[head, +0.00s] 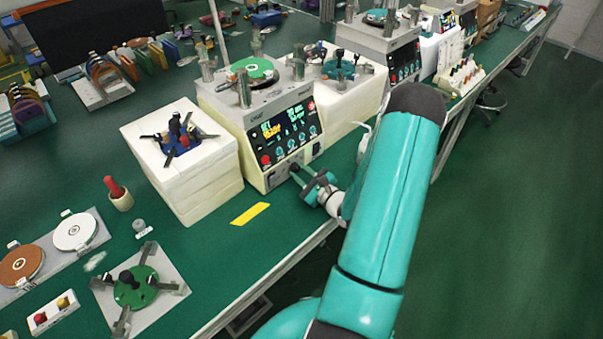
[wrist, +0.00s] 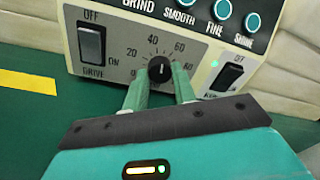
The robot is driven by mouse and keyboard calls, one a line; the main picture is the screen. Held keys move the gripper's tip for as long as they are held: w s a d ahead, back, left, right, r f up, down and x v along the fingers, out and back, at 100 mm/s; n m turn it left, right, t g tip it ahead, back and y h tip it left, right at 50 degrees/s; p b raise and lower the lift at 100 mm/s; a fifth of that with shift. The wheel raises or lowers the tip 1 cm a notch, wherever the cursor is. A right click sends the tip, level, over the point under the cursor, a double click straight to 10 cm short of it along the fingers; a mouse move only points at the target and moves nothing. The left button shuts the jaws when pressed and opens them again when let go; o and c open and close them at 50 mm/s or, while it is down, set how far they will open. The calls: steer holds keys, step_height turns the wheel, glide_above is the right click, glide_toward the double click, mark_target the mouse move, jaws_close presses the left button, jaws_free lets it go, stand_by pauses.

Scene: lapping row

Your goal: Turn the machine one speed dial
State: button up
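The speed dial is a black round knob (wrist: 160,70) with a white mark pointing about straight up, between 40 and 60 on its scale. It sits low on the front of the machine (head: 279,140), on a grey panel (wrist: 117,47). My gripper (wrist: 161,76) reaches the panel from the front. Its two green fingers stand on either side of the dial, with no clear gap between fingertips and knob. In the head view my gripper (head: 301,175) is at the machine's lower front, and the dial is hidden there.
A drive switch (wrist: 91,46) is left of the dial and another switch (wrist: 230,76) is right. White blocks (head: 185,175) flank the machine. A yellow strip (head: 250,213) lies on the bench before it.

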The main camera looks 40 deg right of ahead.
steer(key=shift+c, duration=0.6)
steer(key=shift+m, duration=0.8)
steer(key=o, duration=1)
steer(key=s, duration=1.4)
steer(key=shift+a, duration=0.2)
steer(key=shift+w+r, duration=0.1)
